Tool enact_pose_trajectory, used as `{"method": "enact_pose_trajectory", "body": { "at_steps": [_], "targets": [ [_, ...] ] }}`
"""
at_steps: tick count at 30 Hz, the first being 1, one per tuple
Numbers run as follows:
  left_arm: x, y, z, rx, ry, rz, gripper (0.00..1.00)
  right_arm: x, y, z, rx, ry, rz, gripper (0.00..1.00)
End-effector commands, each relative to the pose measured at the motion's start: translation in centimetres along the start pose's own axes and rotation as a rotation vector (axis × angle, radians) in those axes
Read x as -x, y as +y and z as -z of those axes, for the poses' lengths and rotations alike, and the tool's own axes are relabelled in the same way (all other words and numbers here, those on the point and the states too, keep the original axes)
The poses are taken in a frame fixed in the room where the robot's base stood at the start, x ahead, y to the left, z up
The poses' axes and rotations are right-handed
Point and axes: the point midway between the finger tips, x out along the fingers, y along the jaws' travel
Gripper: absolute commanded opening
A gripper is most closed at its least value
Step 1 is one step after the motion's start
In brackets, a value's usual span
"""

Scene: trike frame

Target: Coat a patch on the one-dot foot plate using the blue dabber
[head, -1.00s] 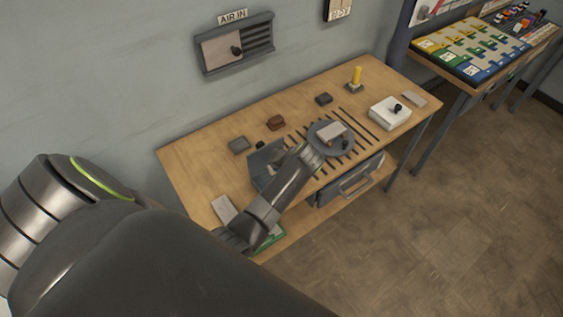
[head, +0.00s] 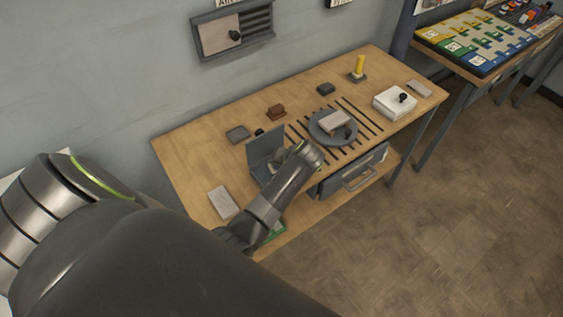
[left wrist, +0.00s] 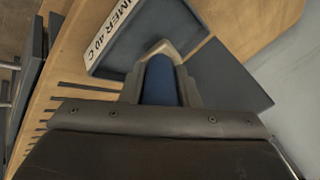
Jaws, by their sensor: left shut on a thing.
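My left gripper (left wrist: 160,62) is shut on the blue dabber (left wrist: 160,82) in the left wrist view. It is over or beside a dark grey primer station (left wrist: 137,40) with a white label ending in "MER 40 C". Whether the dabber touches the station is unclear. In the head view the station's upright grey panel (head: 264,147) stands just left of my left wrist, and the dabber cannot be made out. A pale grey plate (head: 335,121) lies on a round grey disc (head: 319,138); no dots are readable, so I cannot tell which plate is one-dot. My right gripper is not in view.
The wooden bench (head: 195,155) holds a white box with a black knob (head: 394,104), a yellow stick on a base (head: 359,68), a brown block (head: 276,112), a grey tray (head: 237,134) and a pale slab (head: 223,202). An open drawer (head: 356,172) juts from the front.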

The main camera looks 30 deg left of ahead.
Motion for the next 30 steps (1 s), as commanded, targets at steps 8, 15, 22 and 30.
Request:
{"method": "enact_pose_trajectory", "body": {
  "at_steps": [8,15,22,30],
  "targets": [
    [0.00,0.01,0.01,0.000,0.000,0.000,0.05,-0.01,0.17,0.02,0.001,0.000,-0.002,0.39],
    [-0.19,0.10,-0.07,0.000,0.000,0.000,0.05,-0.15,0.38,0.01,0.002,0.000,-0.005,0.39],
    [-0.43,0.23,-0.16,0.000,0.001,0.000,0.05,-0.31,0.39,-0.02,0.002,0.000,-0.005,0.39],
    [-0.70,0.37,-0.28,0.000,0.001,0.000,0.05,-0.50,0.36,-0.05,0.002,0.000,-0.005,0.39]
  ]
}}
